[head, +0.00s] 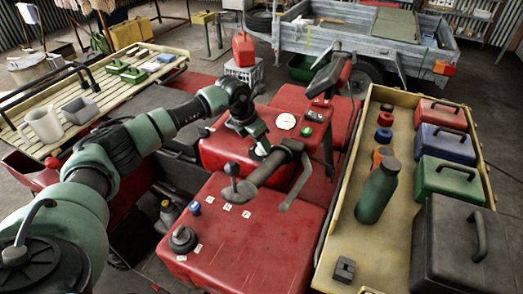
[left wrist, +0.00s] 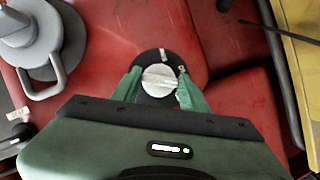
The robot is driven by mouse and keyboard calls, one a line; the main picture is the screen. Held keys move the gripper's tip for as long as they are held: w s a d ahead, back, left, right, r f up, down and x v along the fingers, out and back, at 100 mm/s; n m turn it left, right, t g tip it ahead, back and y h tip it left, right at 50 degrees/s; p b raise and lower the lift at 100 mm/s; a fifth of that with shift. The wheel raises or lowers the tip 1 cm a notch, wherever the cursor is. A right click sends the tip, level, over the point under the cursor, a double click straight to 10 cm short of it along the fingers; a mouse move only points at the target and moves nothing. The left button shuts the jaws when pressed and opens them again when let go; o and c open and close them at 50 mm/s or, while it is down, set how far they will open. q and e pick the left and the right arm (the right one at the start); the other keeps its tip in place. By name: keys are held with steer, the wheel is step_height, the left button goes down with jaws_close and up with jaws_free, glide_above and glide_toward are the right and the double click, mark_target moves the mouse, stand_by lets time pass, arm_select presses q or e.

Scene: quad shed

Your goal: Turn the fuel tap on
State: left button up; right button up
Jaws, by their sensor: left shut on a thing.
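The fuel tap shows in the left wrist view as a round silver knob (left wrist: 159,80) on a black disc with a pale mark at its top edge. It sits on the red bodywork of the quad. My left gripper (left wrist: 157,88) has its two green fingers on either side of the knob and is shut on it. In the head view my left gripper (head: 258,148) reaches down to the red body just behind the handlebar, and the arm and gripper hide most of the tap. My right gripper is in neither view.
The grey handlebar (head: 262,176) with levers is close in front of the left gripper. A white round dial (head: 286,121) is to its right. A yellow-edged tray (head: 332,240) with a green bottle (head: 377,192) and several toolboxes stands on the right. A slatted bench (head: 103,99) is on the left.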

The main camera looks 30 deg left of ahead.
arm_select(q)
steer(key=m+b, duration=0.1)
steer(key=m+h+b, duration=0.1)
steer(key=m+b, duration=0.1)
steer(key=shift+w+a+f+g, duration=0.1)
steer(key=shift+w+f+g, duration=0.1)
steer(key=shift+g, duration=0.2)
steer(key=shift+r+m+g+h+b, duration=0.15)
steer(key=shift+m+g+h+b, duration=0.25)
steer(key=shift+m+b, duration=0.85)
steer(key=shift+m, duration=0.45)
steer(key=o, duration=1.4)
steer(key=shift+r, duration=0.1)
steer(key=b+v, duration=0.1)
steer(key=v, duration=0.6)
steer(key=shift+s+a+r, duration=0.1)
steer(key=shift+r, duration=0.25)
steer(key=shift+r, duration=0.1)
